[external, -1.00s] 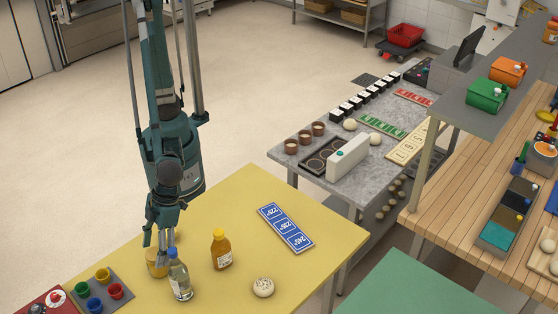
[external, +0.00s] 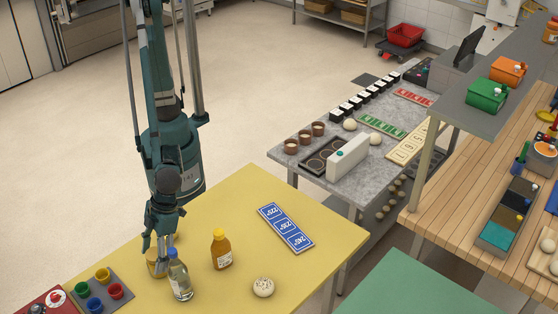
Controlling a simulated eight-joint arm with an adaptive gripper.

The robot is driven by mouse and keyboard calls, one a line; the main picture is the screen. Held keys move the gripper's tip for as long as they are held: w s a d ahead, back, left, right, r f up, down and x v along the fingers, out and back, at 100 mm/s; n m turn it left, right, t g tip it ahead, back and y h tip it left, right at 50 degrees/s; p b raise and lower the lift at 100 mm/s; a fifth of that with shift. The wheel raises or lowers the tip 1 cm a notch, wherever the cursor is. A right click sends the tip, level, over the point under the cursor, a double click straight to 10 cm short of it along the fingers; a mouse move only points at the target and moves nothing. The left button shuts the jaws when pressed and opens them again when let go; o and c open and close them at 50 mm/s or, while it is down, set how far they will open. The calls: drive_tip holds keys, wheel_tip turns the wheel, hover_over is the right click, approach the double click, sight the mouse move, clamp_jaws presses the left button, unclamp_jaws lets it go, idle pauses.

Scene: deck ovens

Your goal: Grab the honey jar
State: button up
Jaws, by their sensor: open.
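A squat amber-yellow jar (external: 153,268), which looks like the honey jar, stands on the yellow table at the left. My gripper (external: 160,250) is open and points down right at the jar, its fingers overlapping the jar's top in this view. I cannot tell whether they touch it. A clear bottle with a blue cap (external: 180,279) stands close in front and hides the jar's right side. An amber bottle with a yellow cap (external: 221,252) stands upright to the right, apart from my gripper.
A blue number strip (external: 286,229) and a pale speckled bun (external: 263,287) lie on the yellow table (external: 325,235). A dark tray with coloured cups (external: 103,292) is at the left front. A grey counter (external: 380,180) stands beyond.

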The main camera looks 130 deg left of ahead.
sight(153, 268)
drive_tip(key=shift+b+x, duration=0.5)
drive_tip(key=shift+x, duration=1.95)
drive_tip(key=c, duration=1.3)
